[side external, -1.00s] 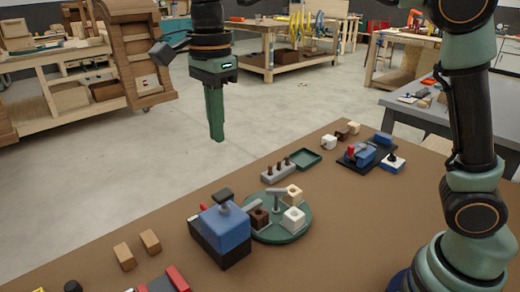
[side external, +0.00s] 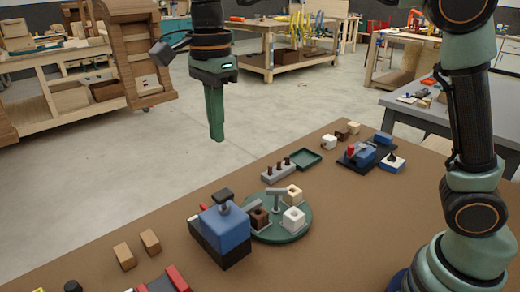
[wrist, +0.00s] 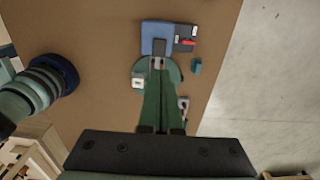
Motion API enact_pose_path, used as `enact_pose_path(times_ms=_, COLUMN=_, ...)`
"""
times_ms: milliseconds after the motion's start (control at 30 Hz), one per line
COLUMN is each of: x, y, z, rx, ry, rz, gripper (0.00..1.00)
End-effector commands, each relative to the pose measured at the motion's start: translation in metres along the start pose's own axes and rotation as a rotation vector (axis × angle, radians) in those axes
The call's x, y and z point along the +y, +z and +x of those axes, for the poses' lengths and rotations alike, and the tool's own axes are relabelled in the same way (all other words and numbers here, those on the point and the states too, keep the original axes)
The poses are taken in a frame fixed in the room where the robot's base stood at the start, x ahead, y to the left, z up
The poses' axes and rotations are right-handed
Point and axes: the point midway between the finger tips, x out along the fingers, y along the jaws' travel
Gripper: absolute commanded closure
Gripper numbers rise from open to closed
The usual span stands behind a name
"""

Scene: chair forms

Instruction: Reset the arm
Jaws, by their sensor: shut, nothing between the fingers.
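My gripper (side external: 216,138) hangs high above the brown table (side external: 345,215) in the side view, pointing straight down. Its green fingers are together with nothing between them. In the wrist view my gripper (wrist: 160,68) reaches over a round green turntable (wrist: 173,72). The turntable also shows in the side view (side external: 280,236), well below the fingers. It carries a dark brown block (side external: 260,217), a cream block (side external: 293,192) and a white block (side external: 293,218). The fingers hide part of the turntable in the wrist view.
A blue and black device (side external: 226,232) stands beside the turntable. A grey peg rack (side external: 279,172), a green tray (side external: 307,157) and another blue device (side external: 362,155) lie farther back. Two tan blocks (side external: 137,248) lie at the left. The air around my gripper is free.

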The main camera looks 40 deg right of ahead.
Motion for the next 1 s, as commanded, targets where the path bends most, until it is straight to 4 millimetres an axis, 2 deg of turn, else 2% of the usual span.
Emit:
enact_pose_path(times_ms=233, x=0.001, y=-0.003, z=-0.001, rx=-0.003, ry=-0.006, rz=-0.017, gripper=1.00)
enact_pose_path(times_ms=367, x=0.006, y=-0.020, z=-0.006, rx=-0.013, ry=-0.041, rz=-0.122, gripper=1.00)
enact_pose_path(times_ms=667, x=0.041, y=-0.091, z=-0.007, rx=0.019, ry=-0.212, rz=-0.639, gripper=1.00)
enact_pose_path(times_ms=1000, x=0.093, y=-0.155, z=0.023, rx=0.226, ry=-0.364, rz=-1.237, gripper=1.00)
